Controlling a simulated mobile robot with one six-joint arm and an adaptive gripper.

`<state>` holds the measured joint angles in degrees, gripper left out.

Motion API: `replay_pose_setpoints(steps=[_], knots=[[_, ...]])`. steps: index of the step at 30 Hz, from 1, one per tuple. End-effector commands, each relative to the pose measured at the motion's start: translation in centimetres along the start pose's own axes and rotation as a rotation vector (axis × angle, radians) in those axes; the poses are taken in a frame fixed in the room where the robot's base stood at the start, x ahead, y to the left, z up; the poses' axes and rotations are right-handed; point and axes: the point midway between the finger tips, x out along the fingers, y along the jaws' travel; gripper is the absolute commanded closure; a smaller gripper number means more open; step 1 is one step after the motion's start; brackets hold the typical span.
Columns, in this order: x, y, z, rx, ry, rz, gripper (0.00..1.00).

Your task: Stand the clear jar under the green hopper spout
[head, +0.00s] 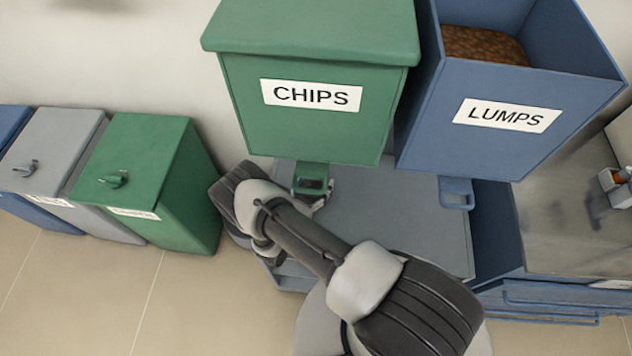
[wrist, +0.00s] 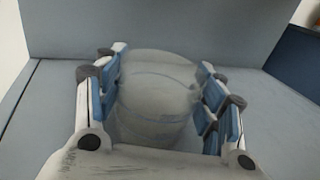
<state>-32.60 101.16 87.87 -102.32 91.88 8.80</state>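The green hopper (head: 310,130) is labelled CHIPS, and its small green spout (head: 309,170) sticks out below its front. My gripper (head: 318,200) is at the spout, low over the grey bench top, partly hidden behind the spout and my arm. In the wrist view, the clear jar (wrist: 158,100) is upright between the two blue-padded fingers of my gripper (wrist: 160,90). The pads lie against both sides of the jar. In the head view I cannot make out the jar. Whether its base touches the bench top is hidden.
The blue LUMPS hopper (head: 505,95) with its own spout (head: 456,193) stands to the right. The grey bench top (head: 425,215) is clear right of my gripper. Green (head: 150,180), grey (head: 55,165) and blue bins stand on the left. A steel worktop (head: 570,220) lies right.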

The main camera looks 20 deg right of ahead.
Motion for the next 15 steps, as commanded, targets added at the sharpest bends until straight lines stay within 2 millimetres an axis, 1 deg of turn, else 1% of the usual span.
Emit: replay_pose_setpoints(steps=[1, 6, 15], knots=[[0.00, 0.01, 0.06, 0.000, 0.000, 0.000, 0.31], [0.00, 0.02, 0.07, 0.000, 0.000, 0.000, 0.20], [0.00, 0.02, 0.08, 0.000, 0.000, 0.000, 0.19]])
